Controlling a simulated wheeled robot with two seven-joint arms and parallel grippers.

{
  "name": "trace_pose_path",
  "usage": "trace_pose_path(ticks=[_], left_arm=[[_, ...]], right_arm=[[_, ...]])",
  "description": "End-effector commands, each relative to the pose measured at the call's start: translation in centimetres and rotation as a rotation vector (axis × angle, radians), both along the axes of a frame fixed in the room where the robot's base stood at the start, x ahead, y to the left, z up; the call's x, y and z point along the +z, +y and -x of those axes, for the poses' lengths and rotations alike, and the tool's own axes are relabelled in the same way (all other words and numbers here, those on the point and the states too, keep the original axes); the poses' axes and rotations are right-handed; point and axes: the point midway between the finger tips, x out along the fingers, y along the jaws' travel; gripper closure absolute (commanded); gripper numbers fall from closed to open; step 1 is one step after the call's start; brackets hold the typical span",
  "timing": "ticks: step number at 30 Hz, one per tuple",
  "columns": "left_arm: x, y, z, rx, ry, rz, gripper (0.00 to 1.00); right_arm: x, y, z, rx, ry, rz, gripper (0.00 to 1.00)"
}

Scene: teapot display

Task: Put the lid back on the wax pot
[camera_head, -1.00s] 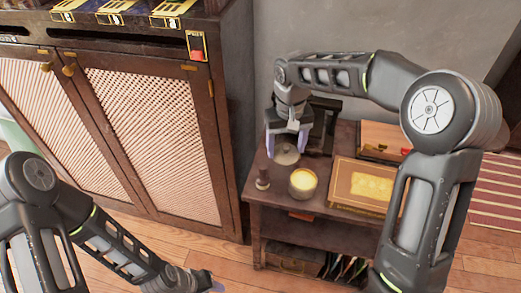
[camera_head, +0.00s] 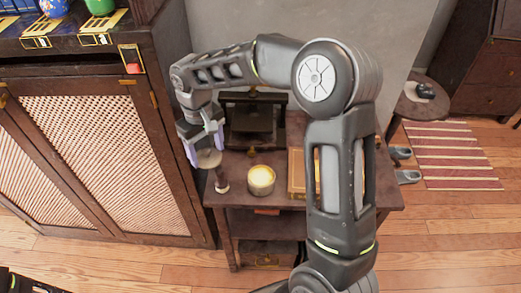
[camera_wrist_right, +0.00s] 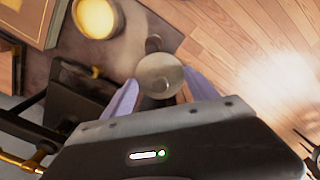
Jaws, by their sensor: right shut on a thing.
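The wax pot (camera_head: 261,181) stands open on the small dark table, with pale yellow wax inside. It also shows at the top left of the right wrist view (camera_wrist_right: 96,17). My right gripper (camera_head: 207,156) is shut on the round grey lid (camera_head: 209,159), left of the pot and apart from it. In the right wrist view the lid (camera_wrist_right: 160,75) sits between the two pale fingers and partly covers what lies behind it. The lid appears to be above the table's left end.
A dark-handled stamp (camera_head: 221,183) stands between lid and pot. A black press (camera_head: 250,122) stands behind, and a tan book or box (camera_head: 296,172) lies right of the pot, partly hidden by my arm. A tall cabinet (camera_head: 95,150) is close on the left.

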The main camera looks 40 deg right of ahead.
Motion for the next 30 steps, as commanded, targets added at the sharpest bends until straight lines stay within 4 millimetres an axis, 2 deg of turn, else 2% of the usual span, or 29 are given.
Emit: trace_pose_path(ticks=[1, 5, 9, 15, 18, 24, 30], left_arm=[[0.4, 0.0, 0.0, 0.0, 0.001, 0.0, 0.33], [1.2, 0.0, 0.1, 0.0, 0.002, -0.001, 0.23], [2.1, 0.0, 0.1, 0.001, 0.004, -0.001, 0.11], [3.3, 0.1, 0.2, 0.001, 0.006, -0.003, 0.1], [3.7, 0.1, 0.2, 0.001, 0.007, -0.004, 0.1], [4.0, 0.1, 0.3, 0.002, 0.008, -0.005, 0.1], [3.9, 0.1, 0.3, 0.001, 0.009, -0.005, 0.1]], right_arm=[[0.4, -0.7, 0.3, 0.061, -0.001, 0.001, 0.73], [0.7, -2.8, 1.7, 0.314, 0.001, 0.002, 0.73], [1.0, -5.5, 3.7, 0.659, 0.002, 0.002, 0.73], [1.3, -8.8, 6.9, 1.156, 0.003, 0.0, 0.73], [1.3, -9.9, 8.2, 1.35, 0.002, -0.001, 0.73], [1.2, -10.9, 9.6, 1.562, 0.001, -0.003, 0.73], [1.1, -11.0, 9.7, 1.594, 0.001, -0.003, 0.73]])
